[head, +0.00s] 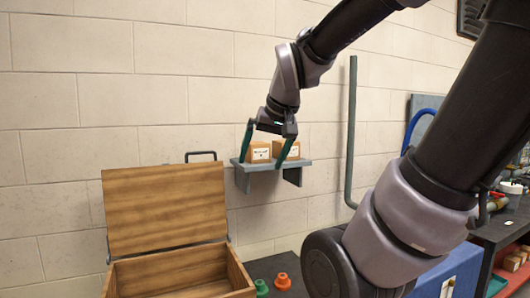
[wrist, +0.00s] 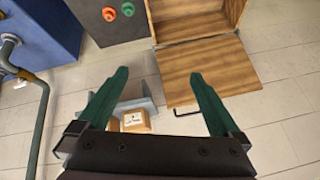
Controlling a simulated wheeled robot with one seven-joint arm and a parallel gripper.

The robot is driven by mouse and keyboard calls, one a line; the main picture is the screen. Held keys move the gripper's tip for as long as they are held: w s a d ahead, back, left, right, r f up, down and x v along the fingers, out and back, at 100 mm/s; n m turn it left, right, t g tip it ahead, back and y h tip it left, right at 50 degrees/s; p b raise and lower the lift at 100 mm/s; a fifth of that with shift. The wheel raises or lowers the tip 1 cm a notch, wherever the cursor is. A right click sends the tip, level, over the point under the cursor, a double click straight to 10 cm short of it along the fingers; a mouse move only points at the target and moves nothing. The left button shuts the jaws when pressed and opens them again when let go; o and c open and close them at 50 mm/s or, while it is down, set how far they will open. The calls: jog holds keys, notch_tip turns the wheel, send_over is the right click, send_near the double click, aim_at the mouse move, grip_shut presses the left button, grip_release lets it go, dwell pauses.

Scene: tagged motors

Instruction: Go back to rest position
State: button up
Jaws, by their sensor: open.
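My gripper (head: 262,164) is open in front of the small grey wall shelf (head: 247,168), its fingers pointing down. Two small cardboard boxes, a left one with a label (head: 258,153) and a right one (head: 288,149), stand on the shelf. In the head view the fingers show on either side of the labelled box; I cannot tell how near they are to it. In the wrist view, my open gripper (wrist: 159,73) has nothing between its fingertips, and a labelled box (wrist: 135,121) shows on the shelf (wrist: 146,104) behind the fingers.
An open wooden chest (head: 165,206) stands below left, lid raised. A green motor (head: 261,287) and an orange motor (head: 283,281) are beside it on the dark surface. A grey pipe (head: 351,130) runs up the wall right of the shelf. A cluttered bench (head: 498,229) is far right.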

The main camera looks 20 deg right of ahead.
jog(key=shift+m+y, duration=0.6)
jog(key=s, duration=0.1)
jog(key=s+r, duration=0.1)
jog(key=s+a, duration=0.1)
jog(key=s, duration=0.1)
jog(key=shift+r, duration=0.4)
jog(key=shift+w+t, duration=0.1)
jog(key=shift+t, duration=0.2)
